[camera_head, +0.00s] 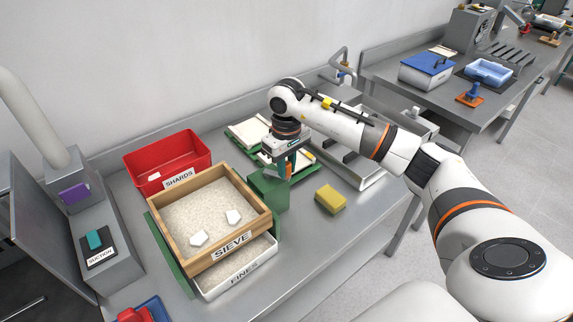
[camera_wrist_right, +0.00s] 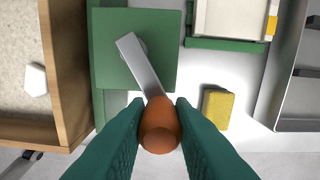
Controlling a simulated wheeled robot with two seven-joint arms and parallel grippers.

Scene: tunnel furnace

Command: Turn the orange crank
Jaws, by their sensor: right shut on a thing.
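The orange crank handle (camera_wrist_right: 160,125) is a round knob at the end of a grey metal arm (camera_wrist_right: 140,66). The arm is fixed to a green box (camera_wrist_right: 112,55) beside the sieve. The green box (camera_head: 268,190) also shows in the head view, at the right side of the sieve. My right gripper (camera_wrist_right: 160,118) is shut on the orange handle, with one teal finger on each side. In the head view my right gripper (camera_head: 289,165) points down over the green box and hides part of the crank. My left gripper is not in view.
The wooden sieve (camera_head: 262,222) holds sand and white shards, above a white fines tray (camera_head: 207,292). A red shards bin (camera_head: 193,150) stands behind. A yellow sponge (camera_head: 330,199) lies right of the crank. A suction unit (camera_head: 98,250) stands at left. Bare bench (camera_head: 312,247) lies in front.

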